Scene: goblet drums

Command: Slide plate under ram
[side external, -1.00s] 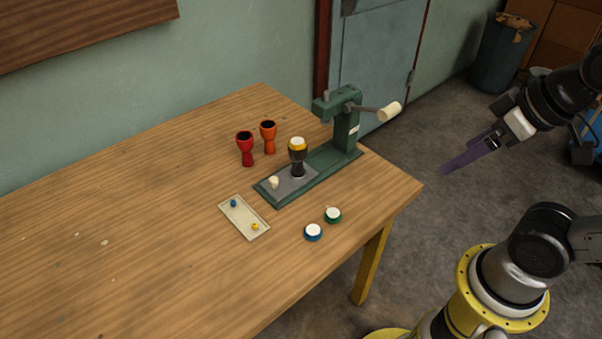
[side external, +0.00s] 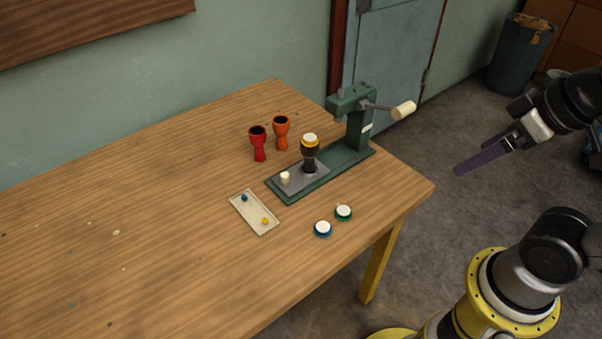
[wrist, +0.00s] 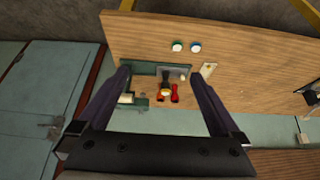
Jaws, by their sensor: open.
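The green press (side external: 347,158) stands on the wooden table, with its ram (side external: 339,117) under the head and a lever with a cream grip (side external: 403,110). A grey sliding plate (side external: 318,181) with a cream knob (side external: 285,178) lies at the front end of the press base, out from under the ram. A black goblet drum (side external: 310,160) with a yellow band and white top stands upright on the plate. My gripper (side external: 458,171) is open and empty, off the table's right edge, well away from the knob. In the wrist view its fingers (wrist: 160,74) are spread wide.
Red (side external: 259,143) and orange (side external: 281,132) goblets stand behind the press. A pale tray (side external: 247,219) with a blue and a yellow piece lies in front. Blue (side external: 323,229) and green (side external: 344,212) white-topped discs lie near the front edge. The table's left side is clear.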

